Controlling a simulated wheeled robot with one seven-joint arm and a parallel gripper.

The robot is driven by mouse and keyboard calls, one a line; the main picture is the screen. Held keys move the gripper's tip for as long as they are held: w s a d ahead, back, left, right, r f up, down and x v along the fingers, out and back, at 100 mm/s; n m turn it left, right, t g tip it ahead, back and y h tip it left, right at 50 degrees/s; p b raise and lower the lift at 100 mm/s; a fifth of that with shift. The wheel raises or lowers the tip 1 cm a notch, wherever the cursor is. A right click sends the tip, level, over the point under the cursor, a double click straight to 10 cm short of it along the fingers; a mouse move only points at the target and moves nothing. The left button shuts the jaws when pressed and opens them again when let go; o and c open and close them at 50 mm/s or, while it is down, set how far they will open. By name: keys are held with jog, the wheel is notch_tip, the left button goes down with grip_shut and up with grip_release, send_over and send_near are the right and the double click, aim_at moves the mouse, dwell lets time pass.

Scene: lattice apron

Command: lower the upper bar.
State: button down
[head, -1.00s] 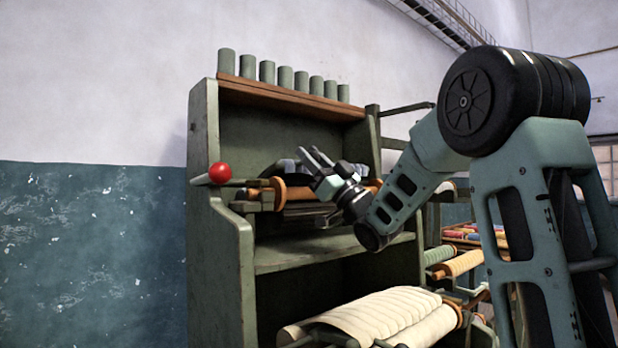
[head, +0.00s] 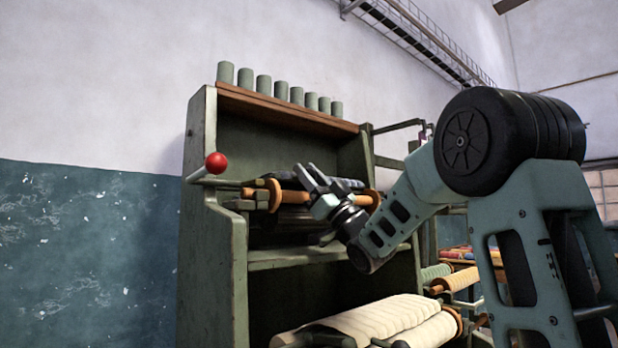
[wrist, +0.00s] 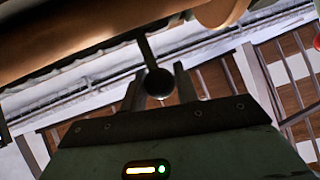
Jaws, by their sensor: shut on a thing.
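A wooden roller bar with orange end discs (head: 291,196) lies across the upper opening of the green machine frame. It is the upper bar as far as I can tell, and its middle is partly hidden by my gripper. My gripper (head: 312,178) is in front of this bar. In the wrist view, my gripper's fingers (wrist: 160,88) are shut on a dark round knob (wrist: 158,82) at the end of a thin dark rod. The rod runs up towards the wooden roller (wrist: 70,35), which crosses the upper left of that view.
A red ball on a lever (head: 216,163) sticks out at the frame's left side. A shelf (head: 290,258) lies under the bar, and cream cloth rolls (head: 365,320) lie lower down. Several grey-green cylinders (head: 264,84) stand on the top ledge. Open space lies left of the frame.

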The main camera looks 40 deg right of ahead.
jog(key=shift+f, duration=0.3)
jog(key=c, duration=1.1)
grip_release()
jog(key=shift+s+d+f, duration=0.1)
jog(key=shift+s+f, duration=0.05)
jog(key=s+d, duration=0.1)
jog(key=s, duration=0.2)
jog(key=s+d, duration=0.2)
jog(key=s, duration=0.2)
jog(key=s+d, duration=0.2)
jog(key=s, duration=0.2)
jog(key=shift+s+d+f, duration=0.15)
jog(key=shift+d+f, duration=0.05)
jog(key=shift+f, duration=0.05)
